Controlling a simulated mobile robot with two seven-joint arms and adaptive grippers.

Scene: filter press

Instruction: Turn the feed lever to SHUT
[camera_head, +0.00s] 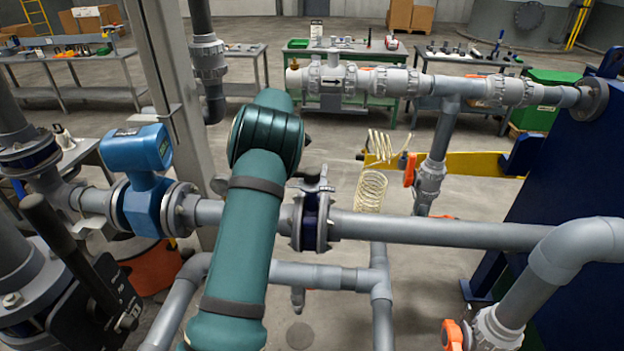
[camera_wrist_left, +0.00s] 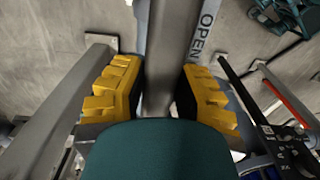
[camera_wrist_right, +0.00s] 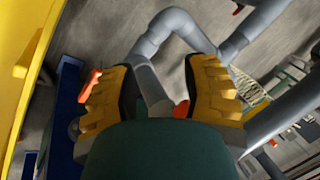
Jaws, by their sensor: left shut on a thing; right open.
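In the left wrist view, my left gripper (camera_wrist_left: 160,92) has its yellow-padded fingers on both sides of a thick grey bar (camera_wrist_left: 172,45). A pale plate marked OPEN (camera_wrist_left: 207,22) lies just right of the bar. The bar seems to be the feed lever, but its ends are hidden, and no SHUT mark is visible. In the head view, a teal arm of mine fills the middle and neither gripper shows. In the right wrist view, my right gripper (camera_wrist_right: 160,92) is open, with a grey pipe (camera_wrist_right: 152,88) behind the gap between its fingers.
In the head view, a black lever (camera_head: 72,250) stands at the lower left, near a blue meter (camera_head: 138,150). A grey pipe (camera_head: 440,232) crosses the middle. A coiled hose (camera_head: 370,188) hangs behind it. A dark blue frame (camera_head: 570,160) stands at the right.

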